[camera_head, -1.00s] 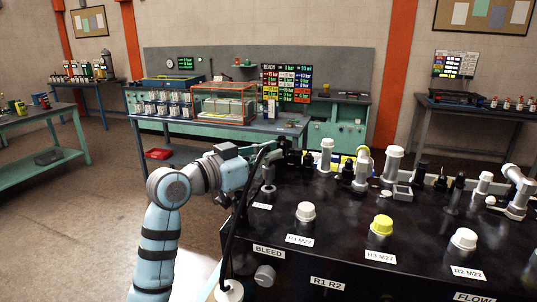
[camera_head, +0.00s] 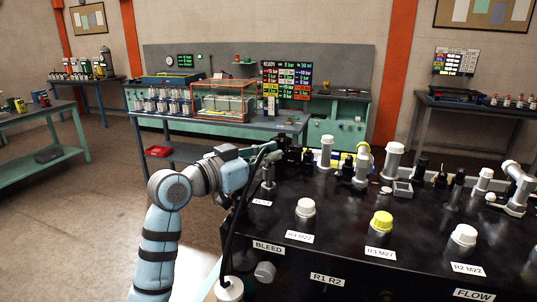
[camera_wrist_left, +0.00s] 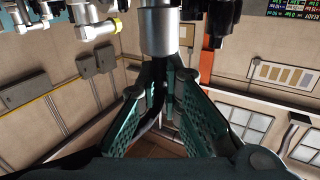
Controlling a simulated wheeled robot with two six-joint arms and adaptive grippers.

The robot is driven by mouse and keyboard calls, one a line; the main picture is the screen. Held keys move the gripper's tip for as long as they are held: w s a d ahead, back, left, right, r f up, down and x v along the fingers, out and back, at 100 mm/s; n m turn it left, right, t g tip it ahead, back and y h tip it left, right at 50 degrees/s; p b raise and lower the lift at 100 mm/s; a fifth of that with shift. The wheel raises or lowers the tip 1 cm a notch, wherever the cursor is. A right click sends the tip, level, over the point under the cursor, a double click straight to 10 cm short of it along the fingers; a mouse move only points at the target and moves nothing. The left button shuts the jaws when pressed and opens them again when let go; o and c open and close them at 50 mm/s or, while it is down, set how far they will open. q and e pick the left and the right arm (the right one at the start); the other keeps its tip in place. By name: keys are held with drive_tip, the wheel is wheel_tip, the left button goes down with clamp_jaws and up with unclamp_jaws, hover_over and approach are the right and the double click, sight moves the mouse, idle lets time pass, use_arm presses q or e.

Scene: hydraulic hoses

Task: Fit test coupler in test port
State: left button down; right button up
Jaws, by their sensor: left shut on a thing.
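My left gripper (camera_head: 272,160) is at the far left corner of the black panel, above a silver upright fitting (camera_head: 268,183) that stands behind a small white label (camera_head: 262,202). In the left wrist view its teal fingers (camera_wrist_left: 162,75) close in on a silver cylindrical piece (camera_wrist_left: 160,35), which I take for the test coupler. A black hose (camera_head: 237,212) hangs beside the gripper and runs down the panel's left side. I cannot tell whether the coupler is seated in the port; the fingers and wrist hide the contact. My right gripper is not in view.
The black panel (camera_head: 335,225) carries white caps (camera_head: 306,208), a yellow cap (camera_head: 381,222) and several upright fittings along its back edge. Benches (camera_head: 200,122) stand behind. Open floor lies to the left.

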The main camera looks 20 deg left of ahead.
use_arm(q)
drive_tip(key=shift+f, duration=0.45)
drive_tip(key=shift+r, duration=0.1)
drive_tip(key=shift+r+p, duration=0.6)
drive_tip(key=shift+r, duration=0.05)
idle(0.3)
idle(0.4)
drive_tip(key=shift+p, duration=0.4)
